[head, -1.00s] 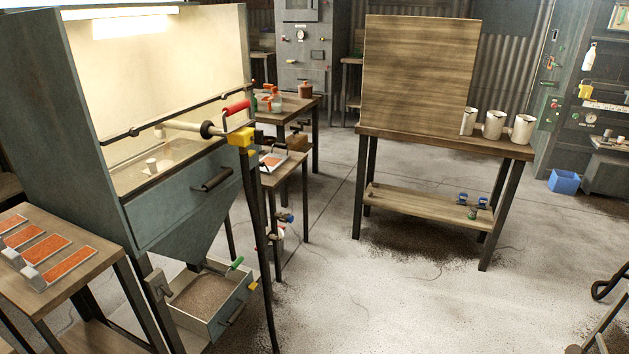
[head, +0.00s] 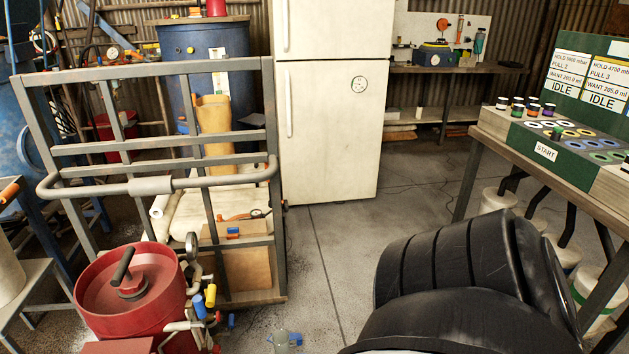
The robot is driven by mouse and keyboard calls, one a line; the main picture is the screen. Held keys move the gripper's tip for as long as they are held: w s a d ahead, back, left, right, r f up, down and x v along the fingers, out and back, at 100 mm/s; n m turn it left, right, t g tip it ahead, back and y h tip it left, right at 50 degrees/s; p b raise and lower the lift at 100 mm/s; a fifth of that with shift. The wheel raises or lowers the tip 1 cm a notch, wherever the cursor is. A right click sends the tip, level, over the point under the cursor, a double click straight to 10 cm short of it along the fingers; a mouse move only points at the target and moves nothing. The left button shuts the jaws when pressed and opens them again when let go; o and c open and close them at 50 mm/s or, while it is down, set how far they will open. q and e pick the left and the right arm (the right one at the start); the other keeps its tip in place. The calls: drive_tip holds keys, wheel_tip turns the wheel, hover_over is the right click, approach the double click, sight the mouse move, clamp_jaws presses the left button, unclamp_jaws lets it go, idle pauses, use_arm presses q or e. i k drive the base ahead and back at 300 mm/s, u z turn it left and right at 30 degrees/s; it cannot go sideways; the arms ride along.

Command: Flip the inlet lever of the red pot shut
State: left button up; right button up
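The red pot (head: 128,305) stands at the lower left, cut off by the bottom edge of the head view. A black bar handle (head: 123,266) sticks up at a slant from its round top. Pipework on its right side carries a yellow-ended lever (head: 210,295) and a blue-ended lever (head: 199,307). A round gauge (head: 192,245) stands above the pipes. I cannot tell which lever is the inlet one or whether it is open or shut. Neither of my grippers is in view.
A grey metal gate frame (head: 160,185) stands behind the pot. A white fridge (head: 330,130) is at the back. A bench with a green START panel (head: 545,152) is at right. The middle floor is clear.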

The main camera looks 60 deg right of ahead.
sight(210, 299)
drive_tip(key=z, duration=1.3)
drive_tip(key=k, duration=0.5)
drive_tip(key=z, duration=1.65)
drive_tip(key=i, duration=3.3)
drive_tip(key=u, duration=3.1)
